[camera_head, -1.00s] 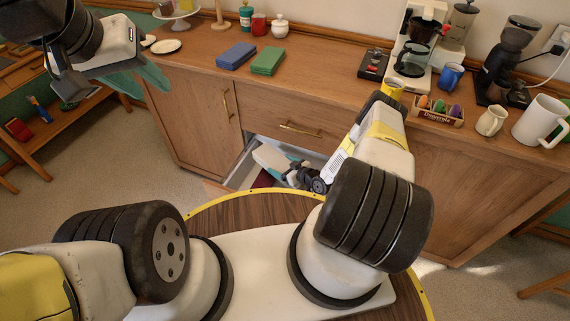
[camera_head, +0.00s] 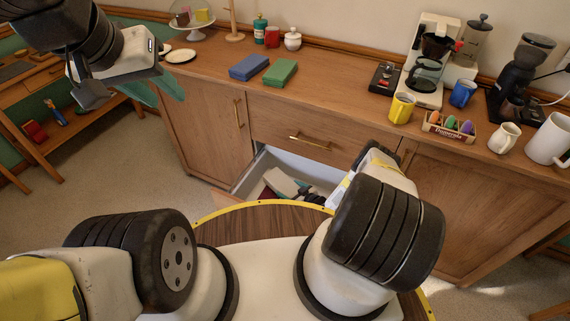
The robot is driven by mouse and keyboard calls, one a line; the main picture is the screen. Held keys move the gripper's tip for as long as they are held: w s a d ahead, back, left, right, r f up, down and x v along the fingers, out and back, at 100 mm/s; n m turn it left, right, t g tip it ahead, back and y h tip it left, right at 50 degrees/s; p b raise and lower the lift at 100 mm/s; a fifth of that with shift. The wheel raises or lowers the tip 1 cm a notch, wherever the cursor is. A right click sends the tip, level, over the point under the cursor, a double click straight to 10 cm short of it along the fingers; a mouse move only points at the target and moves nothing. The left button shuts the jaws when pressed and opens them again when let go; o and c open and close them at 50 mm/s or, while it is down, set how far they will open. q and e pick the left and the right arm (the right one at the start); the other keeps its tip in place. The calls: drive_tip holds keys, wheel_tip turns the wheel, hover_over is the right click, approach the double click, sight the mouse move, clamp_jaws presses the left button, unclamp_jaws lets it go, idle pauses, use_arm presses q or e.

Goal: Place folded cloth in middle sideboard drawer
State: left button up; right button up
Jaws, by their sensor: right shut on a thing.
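The open sideboard drawer (camera_head: 246,180) is below a closed drawer with a brass handle (camera_head: 310,139). A pale, teal-edged thing that looks like the folded cloth (camera_head: 283,183) is inside the open drawer. My right gripper (camera_head: 304,190) reaches down into the drawer and is shut on it; my forearm and the yellow-rimmed base edge hide much of the grip.
A blue block (camera_head: 248,67) and a green block (camera_head: 280,72) lie on the sideboard top. My base edge is close to the drawer.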

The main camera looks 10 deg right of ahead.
drive_tip(key=shift+f, duration=0.2)
drive_tip(key=o, duration=1.9)
drive_tip(key=shift+f, duration=0.1)
drive_tip(key=shift+o, duration=0.2)
drive_tip(key=shift+r, duration=0.25)
drive_tip(key=v, duration=1.2)
